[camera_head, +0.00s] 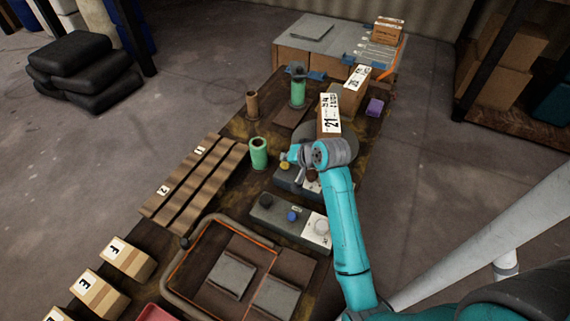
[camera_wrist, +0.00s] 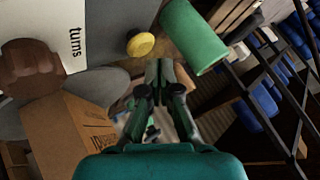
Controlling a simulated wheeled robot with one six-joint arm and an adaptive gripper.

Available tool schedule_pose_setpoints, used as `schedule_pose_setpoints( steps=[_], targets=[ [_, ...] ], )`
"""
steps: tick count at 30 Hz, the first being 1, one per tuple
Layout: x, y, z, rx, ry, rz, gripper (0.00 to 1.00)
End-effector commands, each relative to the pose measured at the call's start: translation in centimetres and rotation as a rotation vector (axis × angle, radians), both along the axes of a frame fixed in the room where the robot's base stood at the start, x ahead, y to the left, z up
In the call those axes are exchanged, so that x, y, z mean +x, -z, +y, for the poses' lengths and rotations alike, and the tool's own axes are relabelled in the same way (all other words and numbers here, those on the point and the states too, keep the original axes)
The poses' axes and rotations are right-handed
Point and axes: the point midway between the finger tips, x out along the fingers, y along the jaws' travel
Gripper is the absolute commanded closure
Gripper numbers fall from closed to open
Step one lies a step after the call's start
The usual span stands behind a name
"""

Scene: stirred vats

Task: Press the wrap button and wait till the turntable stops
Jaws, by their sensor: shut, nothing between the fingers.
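A grey control panel (camera_head: 284,178) beside my gripper carries a yellow button (camera_head: 284,165). In the wrist view, the yellow button (camera_wrist: 140,44) lies just left of and beyond my fingertips, with a visible gap between them in the picture. A brown knob (camera_wrist: 30,68) sits by a white plate (camera_wrist: 58,22) reading "turns". My gripper (camera_wrist: 166,72) is shut and empty; its fingers are partly hidden by the arm in the head view. A grey round turntable (camera_head: 300,134) lies behind the arm, with a carton (camera_head: 328,113) marked 21 on or over it. No wrap label is readable.
A green roll (camera_head: 258,153) stands left of the panel and close to my fingers. A second panel (camera_head: 287,220) with black, blue and white controls lies nearer. Slatted wood (camera_head: 193,178), a tray (camera_head: 180,262) and cartons (camera_head: 128,257) take up the left and front.

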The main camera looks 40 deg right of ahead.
Motion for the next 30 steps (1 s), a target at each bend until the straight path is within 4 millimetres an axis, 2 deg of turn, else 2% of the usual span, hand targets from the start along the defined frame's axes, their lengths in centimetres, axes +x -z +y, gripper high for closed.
schedule_pose_setpoints(
  steps=[18, 30],
  targets=[
    [0.0, 0.01, 0.01, 0.0, 0.0, 0.0, 1.0],
    [-0.02, 0.84, 0.02, 0.0, 0.0, 0.0, 1.0]
  ],
)
